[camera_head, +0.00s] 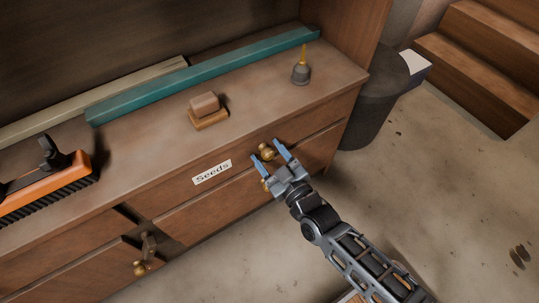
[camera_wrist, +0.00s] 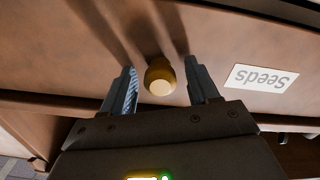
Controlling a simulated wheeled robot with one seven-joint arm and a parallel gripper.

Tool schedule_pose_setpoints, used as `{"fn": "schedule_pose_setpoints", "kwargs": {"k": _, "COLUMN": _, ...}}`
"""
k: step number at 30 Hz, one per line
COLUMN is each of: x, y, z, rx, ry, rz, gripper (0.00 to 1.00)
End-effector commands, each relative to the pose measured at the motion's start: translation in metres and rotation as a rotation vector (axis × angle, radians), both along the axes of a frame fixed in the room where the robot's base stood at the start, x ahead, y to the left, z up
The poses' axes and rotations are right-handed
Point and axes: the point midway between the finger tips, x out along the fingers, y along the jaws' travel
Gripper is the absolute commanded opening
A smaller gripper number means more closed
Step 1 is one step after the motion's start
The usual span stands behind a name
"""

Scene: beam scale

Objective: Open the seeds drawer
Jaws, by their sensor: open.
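The seeds drawer (camera_head: 228,186) is a wooden drawer in the cabinet front, with a white "Seeds" label (camera_head: 212,172). The label appears upside down in the wrist view (camera_wrist: 261,78). A round brass knob (camera_head: 267,152) sits on the front to the right of the label. My gripper (camera_head: 269,152) is open at the knob, with one blue finger on each side. In the wrist view the knob (camera_wrist: 160,77) lies between the two fingers, with gaps visible on both sides. The drawer front looks flush with the cabinet.
The cabinet top (camera_head: 160,130) holds an orange brush (camera_head: 42,186), a small brown block (camera_head: 207,108), a teal channel (camera_head: 200,76) and a small bell-like object (camera_head: 301,70). A dark bin (camera_head: 372,115) stands right of the cabinet. Open floor lies in front.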

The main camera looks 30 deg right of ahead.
Motion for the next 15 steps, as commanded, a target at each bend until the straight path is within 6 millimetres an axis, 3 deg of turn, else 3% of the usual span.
{"fn": "schedule_pose_setpoints", "kwargs": {"k": 7, "x": 0.0010, "y": 0.0000, "z": -0.0001, "rx": 0.000, "ry": 0.001, "rz": 0.000, "gripper": 0.60}}
{"fn": "schedule_pose_setpoints", "kwargs": {"k": 15, "x": 0.0008, "y": -0.0001, "z": -0.0001, "rx": 0.001, "ry": 0.001, "rz": 0.000, "gripper": 0.35}}
